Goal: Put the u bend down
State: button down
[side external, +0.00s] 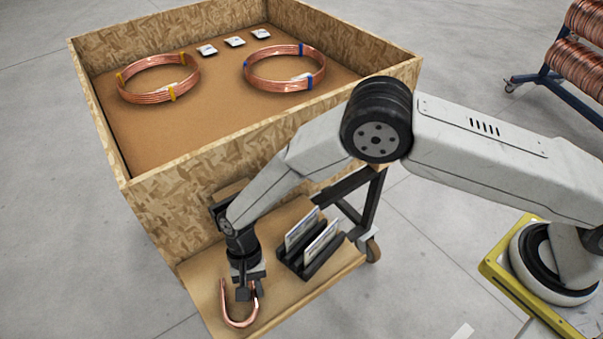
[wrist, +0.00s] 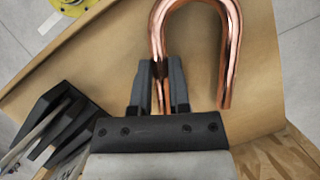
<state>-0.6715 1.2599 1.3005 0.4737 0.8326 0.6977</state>
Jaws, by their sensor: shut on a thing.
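The u bend (side external: 238,321) is a shiny copper tube bent into a U. In the side view it hangs or rests at the front shelf (side external: 203,292) below the crate. My gripper (side external: 246,292) points down and is shut on one leg of it. In the wrist view the u bend (wrist: 232,62) has its curve at the top edge. My gripper's fingers (wrist: 159,95) close around its left leg, and the right leg is free. I cannot tell whether the u bend touches the shelf.
A black rack (side external: 312,252) with upright cards stands on the shelf, right of my gripper. The chipboard crate (side external: 160,192) rises behind and holds two copper coils (side external: 158,78) (side external: 284,68) and small white packets (side external: 234,42). Bare shelf shows around the u bend.

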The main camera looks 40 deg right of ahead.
jog(key=shift+f, duration=0.35)
jog(key=shift+f, duration=0.1)
jog(key=c, duration=0.6)
grip_release()
jog(key=shift+v, duration=3.9)
jog(key=shift+s, duration=0.1)
